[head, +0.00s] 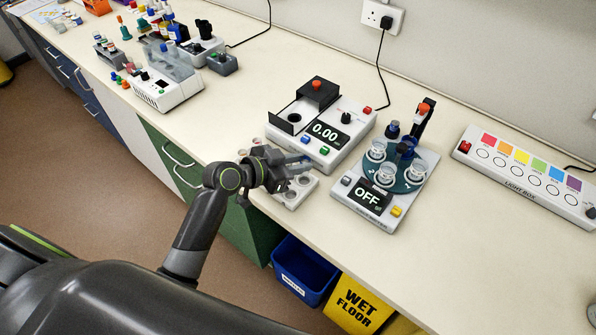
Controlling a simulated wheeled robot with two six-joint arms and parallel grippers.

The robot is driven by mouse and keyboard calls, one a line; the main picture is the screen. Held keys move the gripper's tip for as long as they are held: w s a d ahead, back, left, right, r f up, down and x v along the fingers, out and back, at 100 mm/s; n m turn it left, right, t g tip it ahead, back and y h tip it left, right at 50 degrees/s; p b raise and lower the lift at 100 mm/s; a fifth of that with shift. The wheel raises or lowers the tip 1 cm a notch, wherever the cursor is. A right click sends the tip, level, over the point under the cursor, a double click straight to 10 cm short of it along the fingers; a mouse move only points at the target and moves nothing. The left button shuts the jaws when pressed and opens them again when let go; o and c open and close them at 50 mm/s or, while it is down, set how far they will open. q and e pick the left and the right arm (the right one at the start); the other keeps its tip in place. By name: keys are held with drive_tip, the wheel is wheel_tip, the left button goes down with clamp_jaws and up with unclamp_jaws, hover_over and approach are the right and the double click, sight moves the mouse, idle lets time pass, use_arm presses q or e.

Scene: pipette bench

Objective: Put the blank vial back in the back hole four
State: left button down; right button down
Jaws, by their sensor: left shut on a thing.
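My left gripper (298,166) is over the pale rack (311,187), near the front edge of the bench. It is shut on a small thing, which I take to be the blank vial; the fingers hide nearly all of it. The rack has round holes, some showing at its right end and some to the left of my gripper. My wrist covers its middle, so I cannot tell which hole is below the vial. My right gripper is not in view.
A meter reading 0.00 (338,125) stands just behind the rack. A turntable device marked OFF (370,196) is to its right. A light box (525,178) lies farther right. A blue bin (303,270) and a wet floor sign (357,305) are below the bench edge.

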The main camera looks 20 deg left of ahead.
sight(297, 184)
use_arm(q)
wheel_tip(297, 184, down, 4)
drive_tip(key=shift+r, duration=0.1)
drive_tip(key=shift+f, duration=0.45)
drive_tip(key=c, duration=1.3)
unclamp_jaws()
drive_tip(key=shift+r, duration=0.1)
drive_tip(key=shift+o, duration=0.2)
drive_tip(key=shift+r, duration=0.3)
drive_tip(key=b+v, duration=0.2)
drive_tip(key=v, duration=1)
